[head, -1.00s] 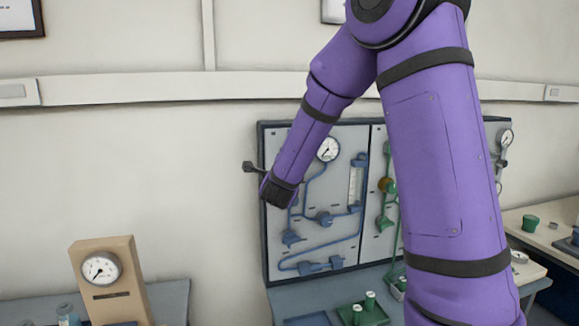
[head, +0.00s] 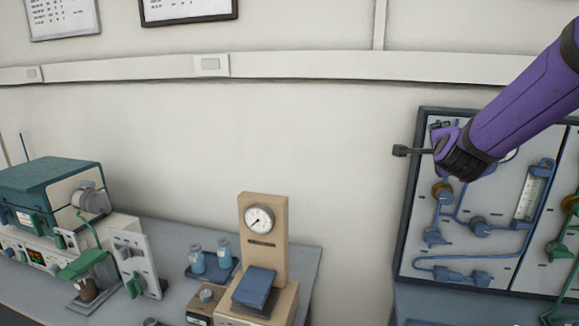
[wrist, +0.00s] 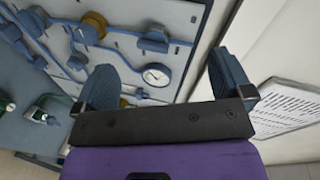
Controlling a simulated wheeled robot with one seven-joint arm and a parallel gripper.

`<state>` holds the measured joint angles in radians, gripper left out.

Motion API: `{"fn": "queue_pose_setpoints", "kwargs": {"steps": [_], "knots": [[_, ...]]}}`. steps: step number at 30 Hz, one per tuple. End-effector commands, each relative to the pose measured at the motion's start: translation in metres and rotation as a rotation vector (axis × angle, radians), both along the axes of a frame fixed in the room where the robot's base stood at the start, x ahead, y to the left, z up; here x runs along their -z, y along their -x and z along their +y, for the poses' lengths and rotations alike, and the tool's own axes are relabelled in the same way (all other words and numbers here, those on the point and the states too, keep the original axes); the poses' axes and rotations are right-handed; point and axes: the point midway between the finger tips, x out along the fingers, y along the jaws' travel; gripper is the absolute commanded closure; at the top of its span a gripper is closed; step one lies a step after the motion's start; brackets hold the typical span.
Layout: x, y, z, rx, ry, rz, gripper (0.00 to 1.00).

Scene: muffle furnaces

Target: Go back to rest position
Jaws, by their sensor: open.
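My gripper (wrist: 165,85) is open and empty in the wrist view, its two blue-grey fingers spread wide apart. A gauge panel (wrist: 135,50) with blue pipes and a round dial lies beyond the fingers. In the head view my purple arm comes in from the right, and its wrist end is in front of the upper left part of the panel (head: 505,185). The fingers are hard to make out in the head view.
A bench (head: 190,240) runs along the wall. A beige gauge stand (head: 263,222), blue bottles (head: 197,259) and a green-topped instrument (head: 45,185) stand on it. A framed sheet (wrist: 285,105) is on the wall.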

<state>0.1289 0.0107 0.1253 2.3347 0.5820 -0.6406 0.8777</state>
Motion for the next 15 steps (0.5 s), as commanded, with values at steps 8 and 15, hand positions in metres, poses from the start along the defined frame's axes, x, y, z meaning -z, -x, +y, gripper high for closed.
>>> {"fn": "queue_pose_setpoints", "kwargs": {"steps": [8,15], "knots": [[-0.023,0.075,0.051,-0.360,0.261,0.288,0.02],[-0.021,0.163,0.074,-0.654,0.523,0.536,0.02]]}}
